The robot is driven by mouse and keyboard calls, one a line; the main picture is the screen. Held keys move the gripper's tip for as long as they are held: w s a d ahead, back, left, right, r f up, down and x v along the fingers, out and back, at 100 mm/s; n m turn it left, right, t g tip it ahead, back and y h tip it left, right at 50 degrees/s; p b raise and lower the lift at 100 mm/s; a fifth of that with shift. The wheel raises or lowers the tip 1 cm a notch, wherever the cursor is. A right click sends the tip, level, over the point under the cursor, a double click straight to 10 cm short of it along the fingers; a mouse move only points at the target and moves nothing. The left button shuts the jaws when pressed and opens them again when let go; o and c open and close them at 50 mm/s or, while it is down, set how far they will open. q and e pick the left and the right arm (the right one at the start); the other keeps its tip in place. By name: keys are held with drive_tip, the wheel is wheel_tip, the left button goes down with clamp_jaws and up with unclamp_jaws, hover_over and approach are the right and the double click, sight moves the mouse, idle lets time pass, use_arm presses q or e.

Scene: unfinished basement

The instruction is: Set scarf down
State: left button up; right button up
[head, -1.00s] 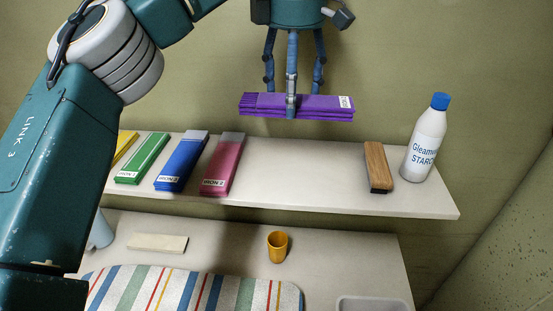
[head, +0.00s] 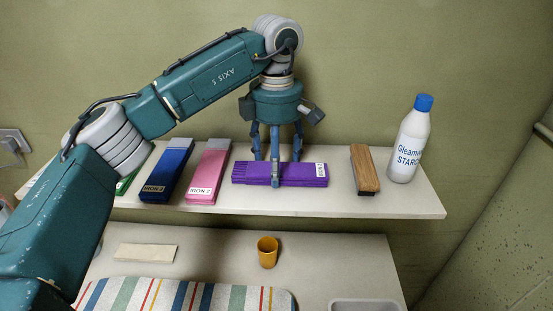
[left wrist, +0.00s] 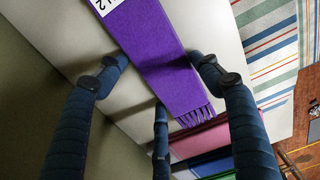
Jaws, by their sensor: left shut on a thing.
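The folded purple scarf (head: 302,174), with a white tag at its right end, lies crosswise over the wall shelf (head: 335,203), between the pink scarf and the wooden brush. It is level, at or very near the shelf surface; I cannot tell whether its whole underside touches. My left gripper (head: 276,172) points straight down and is shut on the scarf near its middle. In the left wrist view the purple scarf (left wrist: 160,55) runs between the three fingers, fringe toward the pink scarf. My right gripper is not in view.
Pink (head: 209,170) and blue (head: 167,168) scarves lie left of the purple one; a green one is partly behind my arm. Below are a mustard cup (head: 267,253) and striped ironing board (head: 190,296).

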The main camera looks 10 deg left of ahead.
use_arm(q)
drive_tip(key=shift+s+f, duration=0.1)
drive_tip(key=shift+s, duration=0.05)
drive_tip(key=o, duration=1)
drive_tip(key=shift+d, duration=0.1)
drive_tip(key=shift+o, duration=0.9)
drive_tip(key=shift+r, duration=0.7)
wheel_tip(320, 180, up, 11)
drive_tip(key=shift+b, duration=0.4)
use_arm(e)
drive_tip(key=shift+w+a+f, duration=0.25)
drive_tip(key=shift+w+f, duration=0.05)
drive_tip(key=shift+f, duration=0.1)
